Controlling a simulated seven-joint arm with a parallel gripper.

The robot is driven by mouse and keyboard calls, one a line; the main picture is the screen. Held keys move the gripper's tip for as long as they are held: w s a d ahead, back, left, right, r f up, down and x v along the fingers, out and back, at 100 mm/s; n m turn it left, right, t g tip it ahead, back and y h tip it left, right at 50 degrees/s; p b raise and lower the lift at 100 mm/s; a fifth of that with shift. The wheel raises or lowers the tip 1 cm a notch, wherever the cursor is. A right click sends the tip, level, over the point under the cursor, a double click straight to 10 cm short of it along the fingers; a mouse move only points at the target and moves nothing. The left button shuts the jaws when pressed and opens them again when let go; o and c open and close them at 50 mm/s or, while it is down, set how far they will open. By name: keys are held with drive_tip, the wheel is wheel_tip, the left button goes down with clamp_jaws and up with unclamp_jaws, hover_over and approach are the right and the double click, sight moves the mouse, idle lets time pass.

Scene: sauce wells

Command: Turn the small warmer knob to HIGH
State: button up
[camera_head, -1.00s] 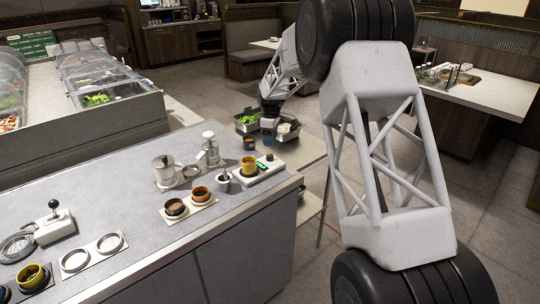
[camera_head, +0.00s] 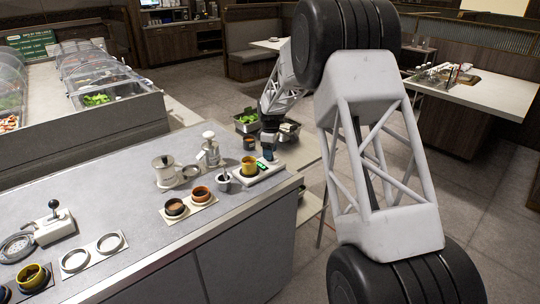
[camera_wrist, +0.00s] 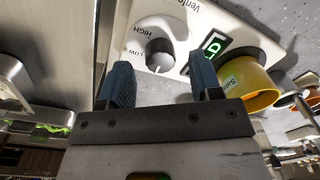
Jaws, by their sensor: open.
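The small white warmer (camera_head: 256,179) stands at the right end of the grey counter. Its knob (camera_wrist: 158,48) shows in the wrist view as a round dial beside the printed words HIGH and LOW; I cannot tell its exact setting. My gripper (camera_wrist: 160,64) is open, with its blue fingers apart and the knob showing between and just beyond the tips; I see no grip on it. In the head view my gripper (camera_head: 269,152) is over the warmer's right end and hides the knob. A green lit display (camera_wrist: 214,44) sits next to the knob.
A yellow cup (camera_wrist: 250,85) sits in the warmer close to my right finger; it also shows in the head view (camera_head: 249,166). A grey cup (camera_head: 224,182) and a dark brown cup (camera_head: 249,143) stand nearby. Metal pans (camera_head: 246,124) lie behind the gripper.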

drive_tip(key=shift+f, duration=0.9)
drive_tip(key=shift+c, duration=0.4)
drive_tip(key=c, duration=0.9)
drive_tip(key=shift+o, duration=0.2)
